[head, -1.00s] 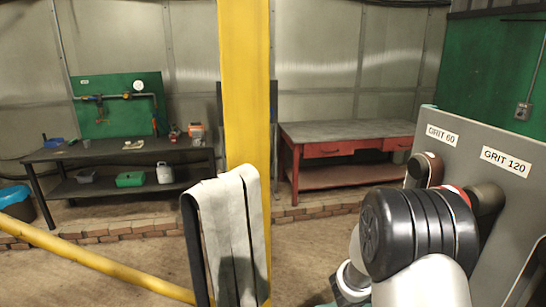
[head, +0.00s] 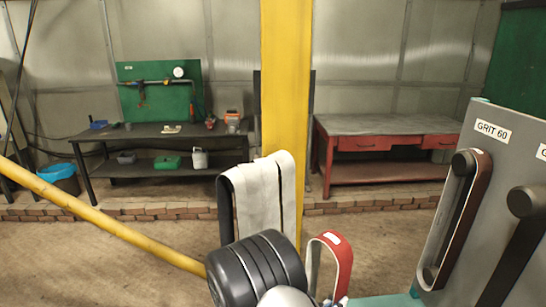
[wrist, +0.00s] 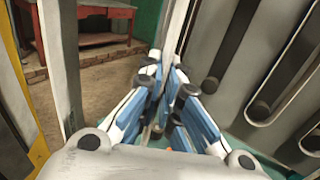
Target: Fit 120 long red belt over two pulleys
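The red belt (head: 345,250), with a pale inner face and a white label, stands up as a loop beside my arm in the head view. In the wrist view, pale strips that look like this belt rise from between the fingers of my gripper (wrist: 165,105). The fingers look closed on it. The grey panel (head: 480,108) stands at the right. Its second station has a dark upper pulley (head: 527,201) with no red belt on it. The label above is cut by the frame edge, and its lower pulley is out of the head view. The gripper is apart from the panel.
A dark belt (head: 483,195) runs around the GRIT 60 pulleys. A yellow rail (head: 110,222) crosses the left. A dark bench (head: 150,140) and a red bench (head: 385,130) stand behind.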

